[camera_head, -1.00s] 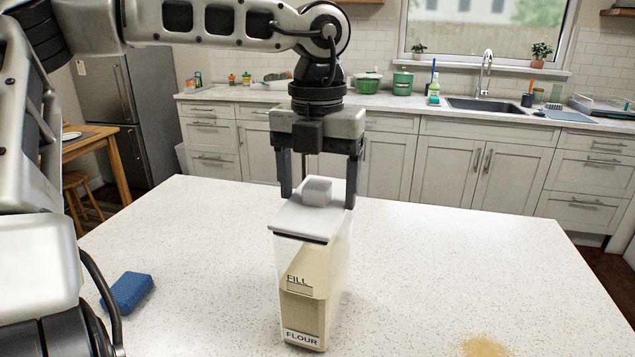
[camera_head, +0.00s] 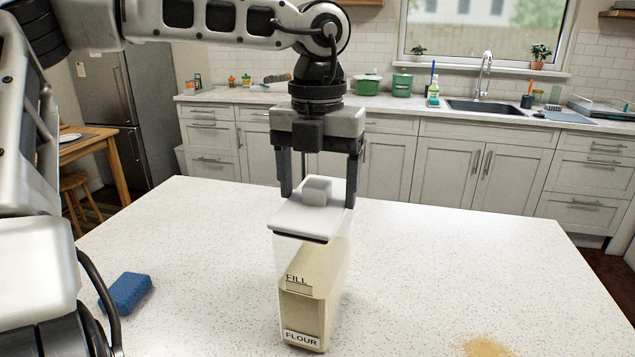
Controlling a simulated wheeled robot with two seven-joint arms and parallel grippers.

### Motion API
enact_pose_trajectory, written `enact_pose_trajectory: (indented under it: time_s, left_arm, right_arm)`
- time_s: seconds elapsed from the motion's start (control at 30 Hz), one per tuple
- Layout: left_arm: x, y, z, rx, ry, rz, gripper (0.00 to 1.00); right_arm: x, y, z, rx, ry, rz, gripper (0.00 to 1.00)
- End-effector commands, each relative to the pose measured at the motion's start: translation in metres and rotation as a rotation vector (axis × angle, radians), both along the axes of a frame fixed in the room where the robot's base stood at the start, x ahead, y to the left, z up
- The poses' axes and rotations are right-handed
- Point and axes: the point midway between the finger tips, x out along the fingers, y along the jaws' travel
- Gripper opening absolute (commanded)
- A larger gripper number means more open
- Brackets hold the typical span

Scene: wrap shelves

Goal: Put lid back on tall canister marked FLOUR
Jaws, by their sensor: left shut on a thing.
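The tall clear canister (camera_head: 305,290) stands upright on the worktop, with pale flour inside, a FILL mark and a FLOUR label near its base. The white lid (camera_head: 296,218), with a raised block on top, lies over the canister's mouth, and a dark line shows under its front edge. I cannot tell whether it is fully seated. My left gripper (camera_head: 318,198) comes down from above and is shut on the lid, one finger at each side of it. The far side of the lid is partly hidden. My right gripper is out of view.
A blue sponge (camera_head: 126,291) lies at the left of the speckled worktop (camera_head: 440,260). Some spilled flour (camera_head: 486,346) is at the front right. The worktop right of the canister is otherwise clear. A counter with a sink (camera_head: 488,105) runs along the back wall.

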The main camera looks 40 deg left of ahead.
Motion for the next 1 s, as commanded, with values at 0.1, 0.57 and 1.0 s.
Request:
enact_pose_trajectory:
  time_s: [0.1,0.57,1.0]
  left_arm:
    - [0.0001,0.0,0.0002,0.0,0.0,0.0,0.5]
    - [0.0,0.0001,-0.0079,0.001,0.0,0.001,0.5]
    - [0.0001,0.0001,-0.0079,0.0,-0.001,0.0,0.5]
  right_arm:
    - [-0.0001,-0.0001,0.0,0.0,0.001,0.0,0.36]
    - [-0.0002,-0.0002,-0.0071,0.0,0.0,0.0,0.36]
    - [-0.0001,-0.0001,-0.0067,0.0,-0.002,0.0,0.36]
